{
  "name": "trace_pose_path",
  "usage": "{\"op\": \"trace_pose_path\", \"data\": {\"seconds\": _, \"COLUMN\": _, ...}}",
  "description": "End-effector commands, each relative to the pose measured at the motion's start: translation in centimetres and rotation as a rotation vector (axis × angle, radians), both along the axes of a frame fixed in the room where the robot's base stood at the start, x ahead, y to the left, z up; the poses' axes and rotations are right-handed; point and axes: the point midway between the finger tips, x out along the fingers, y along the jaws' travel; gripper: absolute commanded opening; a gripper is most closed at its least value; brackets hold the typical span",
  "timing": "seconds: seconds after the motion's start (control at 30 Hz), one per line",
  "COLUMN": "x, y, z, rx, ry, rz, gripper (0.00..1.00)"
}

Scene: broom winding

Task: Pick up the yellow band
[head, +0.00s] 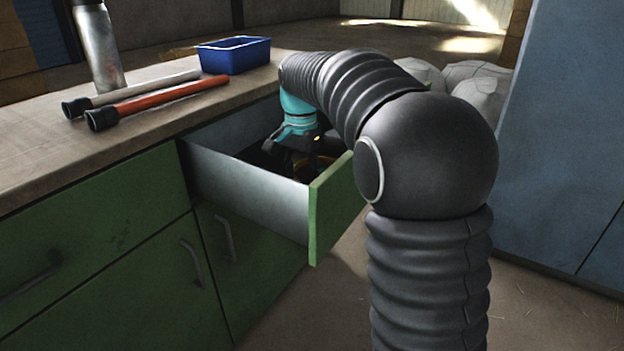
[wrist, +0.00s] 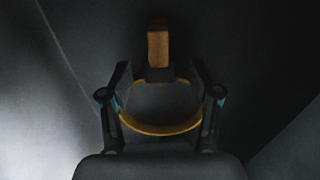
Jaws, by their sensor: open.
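The yellow band (wrist: 160,130) is a thin ring in the wrist view, lying in the dark drawer (head: 250,190). My gripper (wrist: 160,72) is open, with one finger on each side of the band. The band's left and right edges are close to the fingers; I cannot tell whether they touch. In the head view my gripper (head: 297,158) is down inside the open drawer, and the band is mostly hidden there.
A small brown block with dark ends (wrist: 158,48) lies just beyond the band. The drawer's green front (head: 335,210) and metal walls surround my gripper. On the worktop are a blue tray (head: 233,57), an orange rod (head: 160,102), a pale rod (head: 135,92) and a metal bottle (head: 98,50).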

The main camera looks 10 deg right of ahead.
Motion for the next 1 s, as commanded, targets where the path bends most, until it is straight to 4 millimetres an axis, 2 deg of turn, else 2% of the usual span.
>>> {"op": "trace_pose_path", "data": {"seconds": 0.2, "x": 0.0, "y": 0.0, "z": -0.1, "rx": 0.000, "ry": 0.000, "rz": 0.000, "gripper": 0.62}}
{"op": "trace_pose_path", "data": {"seconds": 0.27, "x": 0.0, "y": 0.0, "z": -0.1, "rx": 0.000, "ry": 0.000, "rz": 0.000, "gripper": 0.50}}
{"op": "trace_pose_path", "data": {"seconds": 0.47, "x": 0.0, "y": 0.0, "z": -0.1, "rx": 0.000, "ry": 0.000, "rz": 0.000, "gripper": 0.00}}
{"op": "trace_pose_path", "data": {"seconds": 0.77, "x": 0.0, "y": 0.0, "z": 0.1, "rx": 0.000, "ry": -0.001, "rz": 0.000, "gripper": 0.00}}
{"op": "trace_pose_path", "data": {"seconds": 0.87, "x": 0.1, "y": 0.0, "z": 0.9, "rx": 0.000, "ry": -0.003, "rz": 0.000, "gripper": 0.00}}
{"op": "trace_pose_path", "data": {"seconds": 1.0, "x": 0.1, "y": 0.0, "z": 3.2, "rx": 0.000, "ry": -0.003, "rz": 0.000, "gripper": 0.00}}
